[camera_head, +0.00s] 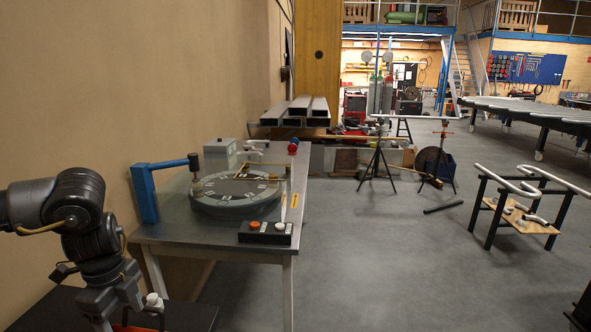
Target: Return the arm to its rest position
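My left arm (78,205) comes in from the left edge, bends at a dark joint and runs down out of the bottom edge. Its fingertips do not show, so I cannot see whether that gripper holds anything. The arm is in front of and left of the grey workbench (190,229), apart from it in the picture. My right gripper does not show.
The workbench carries a round dial bender (236,197), a blue bracket (145,194) and a button box (265,232). Tripod stands (376,160) and a rack with bent tubes (520,205) stand to the right. The middle floor is mostly clear.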

